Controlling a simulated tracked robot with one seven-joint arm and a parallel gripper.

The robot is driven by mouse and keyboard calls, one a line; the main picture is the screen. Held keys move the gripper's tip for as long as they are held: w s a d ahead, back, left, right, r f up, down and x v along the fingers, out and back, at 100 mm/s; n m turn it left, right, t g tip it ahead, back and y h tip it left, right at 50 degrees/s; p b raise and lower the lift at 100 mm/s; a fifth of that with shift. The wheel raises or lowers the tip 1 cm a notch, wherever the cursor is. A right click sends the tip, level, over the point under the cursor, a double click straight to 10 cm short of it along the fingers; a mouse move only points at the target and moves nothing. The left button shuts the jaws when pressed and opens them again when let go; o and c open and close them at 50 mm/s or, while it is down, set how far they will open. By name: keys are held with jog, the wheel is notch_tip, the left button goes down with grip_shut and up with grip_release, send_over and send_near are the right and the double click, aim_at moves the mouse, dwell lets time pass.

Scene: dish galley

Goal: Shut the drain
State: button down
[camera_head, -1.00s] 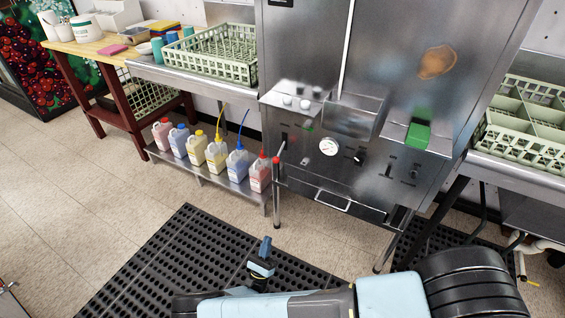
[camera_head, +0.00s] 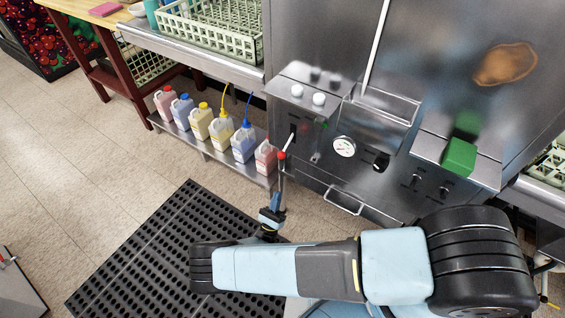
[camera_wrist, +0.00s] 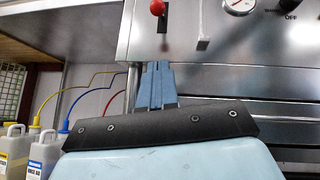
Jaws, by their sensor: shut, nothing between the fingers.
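The steel dish machine (camera_head: 320,150) has a lever with a red ball knob (camera_head: 281,155) at its lower left front. The lever's bright rod runs from a dark slot down and left to the knob, which juts out. I cannot read a drain label beside it. The red knob (camera_wrist: 157,7) also shows at the top of the wrist view. My gripper (camera_head: 276,200) is below the knob and apart from it, in front of the machine's left leg. In the wrist view its blue fingers (camera_wrist: 158,68) are together and empty, pointing up towards the panel's lower edge.
A gauge (camera_head: 344,147), a dark dial (camera_head: 381,162) and a drawer handle (camera_head: 343,201) are right of the lever. Several chemical jugs (camera_head: 243,143) with tubes stand on a low shelf at left. A black mat (camera_head: 150,250) covers the floor; tiles beyond are clear.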

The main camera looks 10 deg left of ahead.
jog(key=shift+w+d+r+h, duration=0.1)
jog(key=shift+w+h, duration=0.05)
jog(key=shift+h, duration=0.15)
jog(key=w+r, duration=0.6)
jog(key=r, duration=0.5)
jog(key=shift+r, duration=0.2)
jog(key=shift+d, duration=0.15)
jog(key=shift+s+r+m+g, duration=0.2)
jog(key=shift+m+g, duration=0.1)
jog(key=shift+g, duration=0.3)
